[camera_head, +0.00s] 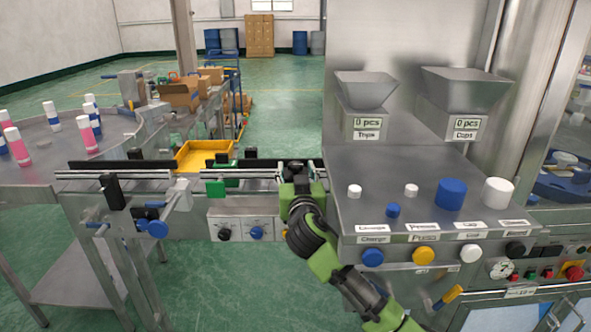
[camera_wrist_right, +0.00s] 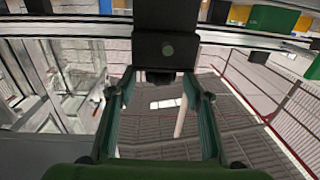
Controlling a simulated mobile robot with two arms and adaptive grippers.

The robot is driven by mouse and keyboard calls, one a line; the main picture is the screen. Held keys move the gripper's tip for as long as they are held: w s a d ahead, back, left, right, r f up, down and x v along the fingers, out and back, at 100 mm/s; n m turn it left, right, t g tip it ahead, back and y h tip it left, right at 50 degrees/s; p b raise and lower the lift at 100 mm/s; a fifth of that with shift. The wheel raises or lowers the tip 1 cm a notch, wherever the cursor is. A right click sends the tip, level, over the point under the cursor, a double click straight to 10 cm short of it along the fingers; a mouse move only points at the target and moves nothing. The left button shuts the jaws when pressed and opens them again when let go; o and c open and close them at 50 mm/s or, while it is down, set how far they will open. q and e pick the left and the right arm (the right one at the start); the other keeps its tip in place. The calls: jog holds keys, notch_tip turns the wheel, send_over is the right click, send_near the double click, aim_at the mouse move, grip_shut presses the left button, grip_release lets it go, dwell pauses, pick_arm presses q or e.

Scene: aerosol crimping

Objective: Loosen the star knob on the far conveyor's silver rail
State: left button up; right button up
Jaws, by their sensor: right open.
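The far conveyor's silver rail (camera_head: 130,175) runs from the left toward my right gripper (camera_head: 301,182). In the right wrist view, my right gripper (camera_wrist_right: 160,85) is open, its two dark green fingers apart. A black block with a small grey dot (camera_wrist_right: 167,48) stands between and beyond its fingertips, against the rail; whether they touch cannot be told. In the head view, a dark part (camera_head: 293,167) shows at the rail just behind my gripper. I cannot tell for sure which of these is the star knob. My left gripper is out of view.
Left along the rail are a black clamp (camera_head: 112,191), a blue knob (camera_head: 157,229) and a green block (camera_head: 215,188). A yellow tray (camera_head: 204,155) lies behind the conveyor. A steel cabinet (camera_head: 440,190) with hoppers and several coloured caps stands close on the right.

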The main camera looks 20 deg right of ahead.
jog(key=shift+x, duration=1.25)
jog(key=c, duration=1.1)
jog(key=shift+d+n+y+p, duration=0.1)
jog(key=shift+n+y+p, duration=0.2)
jog(key=shift+y, duration=0.2)
jog(key=shift+n+y, duration=0.4)
jog(key=shift+y, duration=0.2)
jog(key=o, duration=1.1)
